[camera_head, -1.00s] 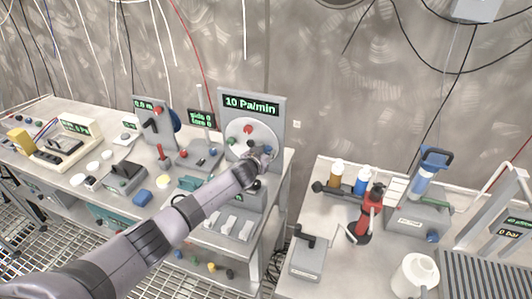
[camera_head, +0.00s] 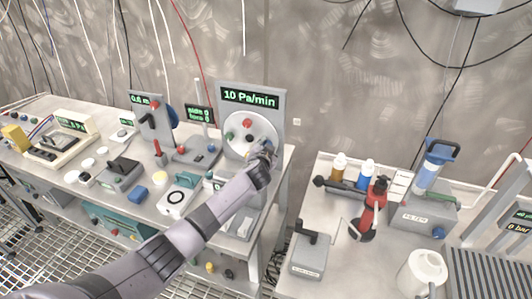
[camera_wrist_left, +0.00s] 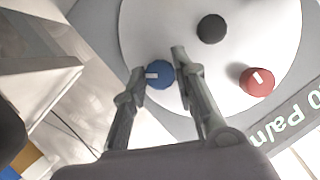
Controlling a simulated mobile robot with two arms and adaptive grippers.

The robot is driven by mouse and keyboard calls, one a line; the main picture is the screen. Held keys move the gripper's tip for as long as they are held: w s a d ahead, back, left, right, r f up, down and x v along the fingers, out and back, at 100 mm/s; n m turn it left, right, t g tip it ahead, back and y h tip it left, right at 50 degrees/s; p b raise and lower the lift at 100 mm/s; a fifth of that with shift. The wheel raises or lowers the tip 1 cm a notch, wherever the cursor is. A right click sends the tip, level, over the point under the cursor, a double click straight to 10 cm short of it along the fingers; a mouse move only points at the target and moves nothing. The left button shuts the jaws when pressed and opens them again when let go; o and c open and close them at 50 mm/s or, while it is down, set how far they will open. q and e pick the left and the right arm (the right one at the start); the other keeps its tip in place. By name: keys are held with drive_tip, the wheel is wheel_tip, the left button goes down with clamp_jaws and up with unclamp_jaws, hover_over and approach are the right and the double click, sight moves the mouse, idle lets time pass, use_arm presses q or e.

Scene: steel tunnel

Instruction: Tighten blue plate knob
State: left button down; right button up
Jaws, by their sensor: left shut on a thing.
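A round white plate (camera_head: 262,129) is on an upright grey panel whose display reads "10 Pa/min" (camera_head: 249,97). The plate carries a red knob (camera_head: 247,122), a green knob (camera_head: 229,136), a dark knob and a blue knob. My left gripper (camera_head: 264,150) is at the plate's lower right and covers the blue knob there. In the left wrist view the blue knob (camera_wrist_left: 160,74), with a white mark, sits between the fingertips of my left gripper (camera_wrist_left: 161,66), which is shut on it. The dark knob (camera_wrist_left: 211,29) and red knob (camera_wrist_left: 257,81) are clear of the fingers. My right gripper is not in view.
Below the panel, a device with a white ring (camera_head: 176,198) and switch boxes lie close to my left arm. A gap separates this bench from the right table (camera_head: 335,225), which holds a red tool (camera_head: 372,210), bottles and a white jug (camera_head: 420,272).

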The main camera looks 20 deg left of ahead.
use_arm(q)
drive_tip(key=shift+d+f+m+t+y+b, duration=0.1)
drive_tip(key=shift+m+t+y+b, duration=0.55)
drive_tip(key=shift+m+b, duration=1.15)
drive_tip(key=shift+d+f+m+t+y+b, duration=0.1)
drive_tip(key=shift+m+t+y+b, duration=0.15)
drive_tip(key=shift+m+y+b, duration=1.4)
drive_tip(key=shift+n+h+b, duration=0.25)
drive_tip(key=shift+h+b, duration=0.3)
drive_tip(key=shift+h, duration=0.05)
drive_tip(key=c, duration=1.3)
unclamp_jaws()
drive_tip(key=v, duration=1.2)
